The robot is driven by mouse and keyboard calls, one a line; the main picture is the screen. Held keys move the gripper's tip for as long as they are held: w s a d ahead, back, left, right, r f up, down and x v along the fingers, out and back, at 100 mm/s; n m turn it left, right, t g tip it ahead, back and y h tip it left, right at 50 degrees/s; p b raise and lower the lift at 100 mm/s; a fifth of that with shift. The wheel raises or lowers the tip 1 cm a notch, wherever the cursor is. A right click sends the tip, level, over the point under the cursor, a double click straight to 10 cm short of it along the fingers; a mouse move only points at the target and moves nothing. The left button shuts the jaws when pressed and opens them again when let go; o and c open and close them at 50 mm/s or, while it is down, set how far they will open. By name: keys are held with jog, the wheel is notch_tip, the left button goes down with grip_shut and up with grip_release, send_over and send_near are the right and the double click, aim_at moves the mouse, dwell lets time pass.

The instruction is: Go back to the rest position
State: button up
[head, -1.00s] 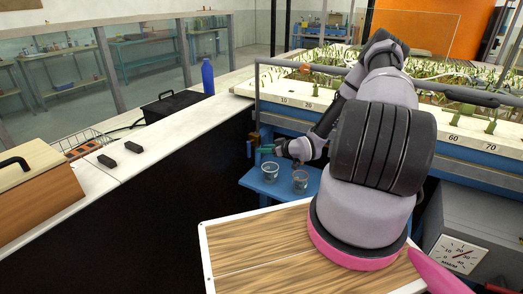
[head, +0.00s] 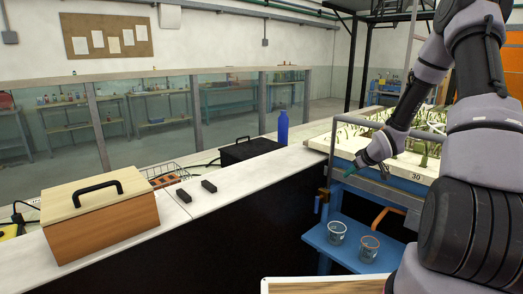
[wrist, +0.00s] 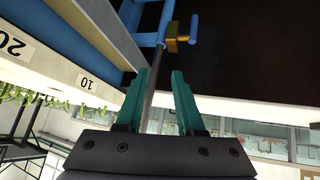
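My gripper (head: 348,171) is at the end of my raised arm, beside the near left end of the planted flume (head: 418,181) in the head view. In the wrist view, my gripper's two teal fingers (wrist: 161,76) stand apart with nothing gripped between them. Beyond them are the blue frame (wrist: 148,40), a yellow fitting (wrist: 177,40) and the flume's side marked 10 and 20. Two clear cups, one (head: 337,232) left of the other (head: 369,248), stand upright on the low blue shelf (head: 321,243), below my gripper and apart from it.
A white bench (head: 200,212) at left holds a wooden box (head: 101,220), two small black blocks (head: 196,191), a wire basket (head: 160,174), a black case (head: 250,150) and a blue bottle (head: 283,127). Glass panels stand behind it. Air above the shelf looks clear.

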jog(key=s+a+r+m+h, duration=0.1)
jog(key=s+r+m+h, duration=0.15)
jog(key=s+r, duration=0.7)
jog(key=s+a+r+m+h, duration=0.1)
jog(key=s+a+r+m, duration=0.2)
jog(key=r, duration=1.2)
jog(key=s+a+r+m+y, duration=0.1)
jog(key=s+a+r+m, duration=0.1)
jog(key=s, duration=0.9)
jog(key=s+a+r+m+g+y, duration=0.1)
jog(key=s+a+r+m+y, duration=0.1)
jog(key=s+a+r, duration=0.2)
jog(key=s+r, duration=0.3)
jog(key=s, duration=0.4)
jog(key=shift+a+r, duration=0.2)
jog(key=shift+a, duration=0.05)
jog(key=shift+d, duration=0.1)
